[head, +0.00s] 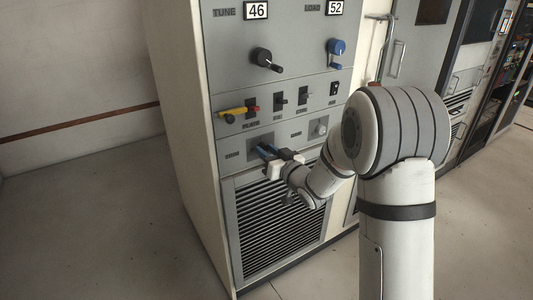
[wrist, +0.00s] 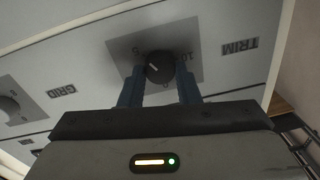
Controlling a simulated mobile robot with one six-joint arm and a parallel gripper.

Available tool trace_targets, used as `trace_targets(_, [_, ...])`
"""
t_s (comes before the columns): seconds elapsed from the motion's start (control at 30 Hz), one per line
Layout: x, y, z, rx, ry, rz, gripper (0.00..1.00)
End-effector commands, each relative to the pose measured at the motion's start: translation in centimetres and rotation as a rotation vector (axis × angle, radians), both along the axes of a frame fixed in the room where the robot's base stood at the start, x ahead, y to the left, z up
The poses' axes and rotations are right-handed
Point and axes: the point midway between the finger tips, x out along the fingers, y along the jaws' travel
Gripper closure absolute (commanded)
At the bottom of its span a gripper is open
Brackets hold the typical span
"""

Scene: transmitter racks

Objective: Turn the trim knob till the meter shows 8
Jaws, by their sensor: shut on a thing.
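The black trim knob (wrist: 159,68) sits on a grey square plate (wrist: 125,45) with a printed scale, where a 10 can be made out. The word TRIM stands beside it in the wrist view, which shows the panel upside down. My gripper (wrist: 160,80) is shut on the knob, one blue finger on each side. A pale pointer line shows on the knob's face; its exact reading is unclear. In the head view my gripper (head: 267,153) is at the lower left of the panel and covers the knob. I see no meter that is clearly tied to this knob.
Above are a TUNE counter (head: 256,11) at 46, a LOAD counter (head: 335,8) at 52, a black crank (head: 263,57) and a blue crank (head: 336,47). A vent grille (head: 280,220) lies below.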

Motion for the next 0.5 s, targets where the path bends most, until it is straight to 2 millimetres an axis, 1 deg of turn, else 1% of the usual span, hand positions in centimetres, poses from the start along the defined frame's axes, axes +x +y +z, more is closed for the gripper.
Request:
trace_targets(0.2, [-0.08, 0.09, -0.16, 0.112, 0.078, 0.003, 0.93])
trace_targets(0.5, [-0.07, 0.06, -0.21, 0.198, 0.138, 0.003, 0.93])
